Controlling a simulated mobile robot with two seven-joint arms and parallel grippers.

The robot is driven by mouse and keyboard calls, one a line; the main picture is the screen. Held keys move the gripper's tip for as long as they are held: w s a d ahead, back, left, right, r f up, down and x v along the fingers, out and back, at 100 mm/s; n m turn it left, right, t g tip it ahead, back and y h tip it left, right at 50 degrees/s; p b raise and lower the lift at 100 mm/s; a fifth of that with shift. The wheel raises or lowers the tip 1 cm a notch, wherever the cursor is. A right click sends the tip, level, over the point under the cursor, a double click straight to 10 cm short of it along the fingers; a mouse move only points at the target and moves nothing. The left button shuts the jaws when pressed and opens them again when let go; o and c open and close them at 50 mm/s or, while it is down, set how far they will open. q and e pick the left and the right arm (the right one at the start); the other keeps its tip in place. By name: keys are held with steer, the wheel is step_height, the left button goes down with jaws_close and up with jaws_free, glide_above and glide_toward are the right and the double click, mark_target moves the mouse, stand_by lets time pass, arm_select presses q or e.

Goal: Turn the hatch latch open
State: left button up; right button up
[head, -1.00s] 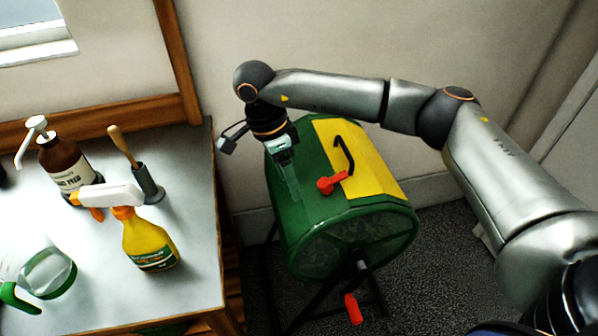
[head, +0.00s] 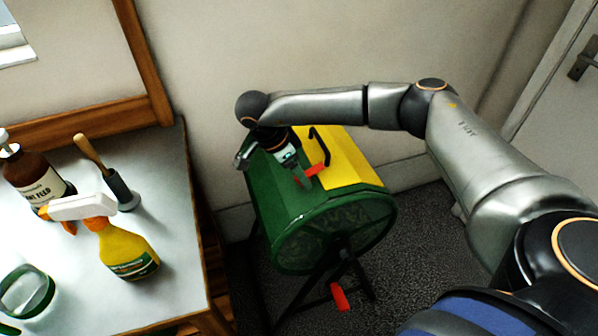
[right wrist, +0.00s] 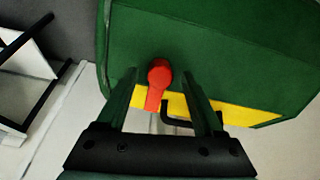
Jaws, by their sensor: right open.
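The hatch latch (head: 317,169) is a small red lever on the green drum (head: 275,205), at the edge of the yellow hatch (head: 345,165). It also shows in the right wrist view (right wrist: 158,80), with its round end up and its arm pointing down over the yellow edge. My right gripper (head: 300,180) is at the latch in the head view. In the right wrist view its two fingers (right wrist: 168,88) are open, one on each side of the latch. I cannot tell whether either finger touches it. My left gripper is not in view.
A black handle (head: 320,146) stands on the yellow hatch. A red crank grip (head: 339,297) hangs below the drum's front. A table (head: 170,215) at left holds a yellow spray bottle (head: 128,250), a brown pump bottle (head: 33,175) and a brush in a holder (head: 121,189).

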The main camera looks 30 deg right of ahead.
steer(key=shift+d+f, duration=0.15)
steer(key=shift+f, duration=0.15)
steer(key=shift+c, duration=0.3)
jaws_close()
